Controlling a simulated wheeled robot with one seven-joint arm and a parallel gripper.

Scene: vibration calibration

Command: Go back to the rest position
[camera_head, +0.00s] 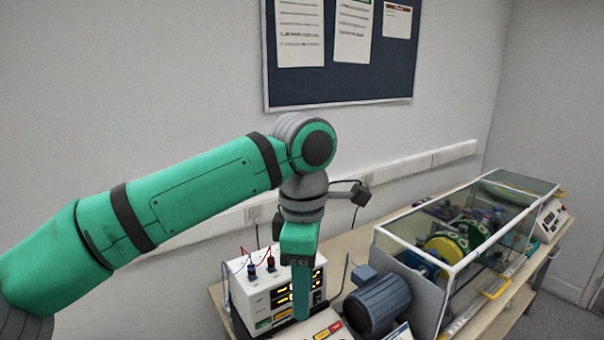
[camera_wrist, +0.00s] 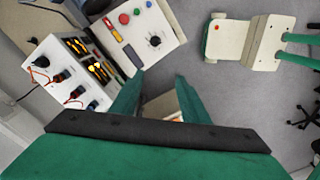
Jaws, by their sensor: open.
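My gripper (camera_head: 301,290) hangs down from my green arm in front of the white instrument box in the head view. In the wrist view my gripper (camera_wrist: 152,92) has its two green fingers spread apart, with nothing held between them. The instrument box (camera_head: 247,300) has yellow lit displays and cables plugged into its top. It also shows at the left of the wrist view (camera_wrist: 62,62). A control panel (camera_wrist: 138,32) with coloured buttons and a black knob lies beyond the fingertips.
A blue-grey motor (camera_head: 380,302) stands right of the instrument box on the bench. A glass-topped enclosure (camera_head: 455,262) with green and yellow parts fills the bench further right. A notice board (camera_head: 340,88) hangs on the wall behind. Open floor (camera_wrist: 225,95) shows in the wrist view.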

